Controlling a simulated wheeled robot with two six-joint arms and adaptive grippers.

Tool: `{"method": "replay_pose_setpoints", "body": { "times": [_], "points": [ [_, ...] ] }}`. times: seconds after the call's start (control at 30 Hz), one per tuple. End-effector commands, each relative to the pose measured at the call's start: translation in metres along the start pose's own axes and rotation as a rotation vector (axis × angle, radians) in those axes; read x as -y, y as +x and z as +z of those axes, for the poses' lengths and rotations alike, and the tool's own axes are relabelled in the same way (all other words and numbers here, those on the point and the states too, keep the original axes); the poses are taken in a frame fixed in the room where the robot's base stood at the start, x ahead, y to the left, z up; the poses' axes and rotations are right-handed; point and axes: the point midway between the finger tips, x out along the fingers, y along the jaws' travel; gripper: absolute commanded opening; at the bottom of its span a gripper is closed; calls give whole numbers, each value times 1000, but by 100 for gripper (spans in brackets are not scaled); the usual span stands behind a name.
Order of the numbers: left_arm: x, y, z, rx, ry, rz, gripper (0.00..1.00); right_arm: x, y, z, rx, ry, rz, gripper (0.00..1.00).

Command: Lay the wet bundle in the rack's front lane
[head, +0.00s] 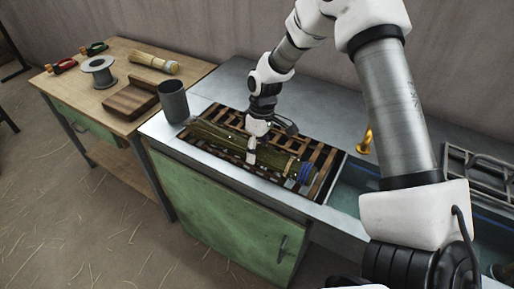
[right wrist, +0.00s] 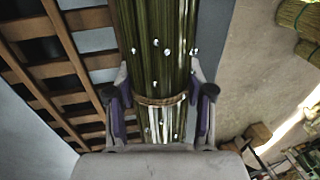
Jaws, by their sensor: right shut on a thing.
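The wet bundle (head: 222,138) is a long sheaf of dark green stalks with a blue-banded right end. It lies lengthwise along the front part of the slatted wooden rack (head: 325,160). My right gripper (head: 254,147) is shut on its middle from above. In the right wrist view the bundle (right wrist: 155,30) has bright water drops and a cord tie, with one finger on each side. The rack's slats (right wrist: 62,70) show to its left there. I cannot tell whether the bundle touches the rack. My left gripper is not in view.
A grey cup (head: 173,101) stands by the rack's left end. A brass tap (head: 365,141) and sink are at the right. The wooden table (head: 115,120) at left holds a spool (head: 98,71), a wooden block (head: 130,100), pliers and a pale bundle (head: 152,62).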

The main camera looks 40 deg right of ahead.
Motion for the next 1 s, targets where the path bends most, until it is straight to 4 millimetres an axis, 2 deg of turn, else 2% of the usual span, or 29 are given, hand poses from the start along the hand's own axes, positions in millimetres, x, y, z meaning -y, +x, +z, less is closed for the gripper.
{"method": "replay_pose_setpoints", "body": {
  "times": [0.4, 0.43, 0.5, 0.83, 0.93, 1.0],
  "points": [
    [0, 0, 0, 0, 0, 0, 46, 0, 1, 0, 0, 0, 0, 16],
    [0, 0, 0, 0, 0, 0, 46, 0, 1, 0, 0, 0, 0, 56],
    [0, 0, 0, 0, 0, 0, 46, 0, 1, 0, 0, 0, 0, 81],
    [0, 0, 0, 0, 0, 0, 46, 0, 0, 0, 0, 0, 0, 82],
    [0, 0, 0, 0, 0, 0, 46, 0, -8, -1, -2, 0, 0, 82],
    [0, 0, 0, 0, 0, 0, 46, 0, -21, -1, -5, 1, 1, 82]
  ]
}}
